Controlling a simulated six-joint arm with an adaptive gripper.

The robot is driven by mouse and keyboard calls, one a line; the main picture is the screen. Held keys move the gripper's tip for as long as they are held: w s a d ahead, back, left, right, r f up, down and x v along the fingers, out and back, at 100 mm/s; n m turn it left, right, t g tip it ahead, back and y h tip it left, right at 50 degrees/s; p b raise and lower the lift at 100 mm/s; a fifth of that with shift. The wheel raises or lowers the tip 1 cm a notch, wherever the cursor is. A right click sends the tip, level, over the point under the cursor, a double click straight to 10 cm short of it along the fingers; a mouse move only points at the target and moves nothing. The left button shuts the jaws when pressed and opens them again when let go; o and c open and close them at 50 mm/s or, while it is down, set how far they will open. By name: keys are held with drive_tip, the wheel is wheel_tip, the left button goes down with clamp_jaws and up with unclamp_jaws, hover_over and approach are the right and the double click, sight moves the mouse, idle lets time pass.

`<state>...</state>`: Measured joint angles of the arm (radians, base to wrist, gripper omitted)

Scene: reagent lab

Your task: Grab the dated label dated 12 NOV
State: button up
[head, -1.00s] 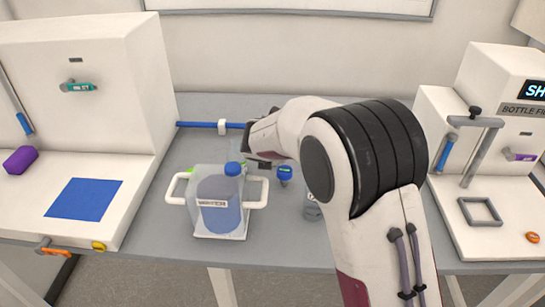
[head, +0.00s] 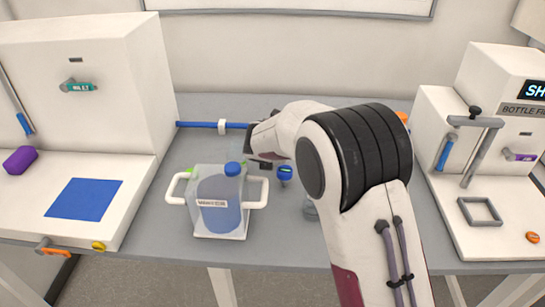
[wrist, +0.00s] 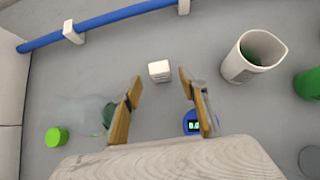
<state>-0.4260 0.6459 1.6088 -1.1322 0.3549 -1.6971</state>
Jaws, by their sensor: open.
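No date reading 12 NOV can be made out in either view. In the wrist view a small white block (wrist: 160,71) lies on the grey bench, just beyond and between my fingertips; any print on it is too small to read, so I cannot tell whether it is the dated label. My gripper (wrist: 161,90) is open with nothing between its wooden-looking fingers. In the head view my gripper is mostly hidden behind my arm, above the bench behind the water jug (head: 217,203).
In the wrist view a white cup (wrist: 252,57) stands right of the block, a blue device with a display (wrist: 193,122) sits by the right finger, and a green cap (wrist: 56,137) lies left. A blue rail (wrist: 115,17) runs behind. Bare bench surrounds the block.

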drive_tip(key=shift+x, duration=2.6)
drive_tip(key=shift+r, duration=0.1)
drive_tip(key=c, duration=0.8)
